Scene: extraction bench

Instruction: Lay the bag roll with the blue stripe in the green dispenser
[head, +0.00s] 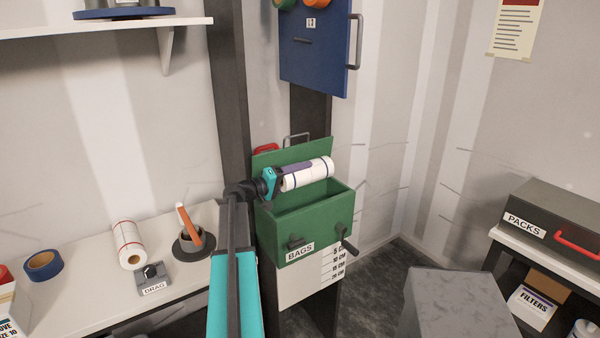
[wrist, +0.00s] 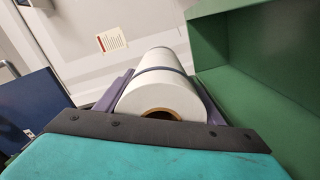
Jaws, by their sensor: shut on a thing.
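A white bag roll with a blue stripe (head: 310,173) is held level above the open green dispenser (head: 312,242), which is labelled BAGS. My gripper (head: 292,172) is shut on the roll, holding it near its left end. In the wrist view the roll (wrist: 165,92) lies between my purple fingers (wrist: 160,100), its brown core end facing the camera. The green dispenser wall (wrist: 240,70) rises beside it on the right. In the head view the roll hangs over the dispenser's box, apart from the box floor as far as I can tell. The inside is partly hidden.
A blue panel (head: 315,45) hangs above the dispenser. A crank handle (head: 347,243) sticks out at its front right. A grey block (head: 455,305) stands front right.

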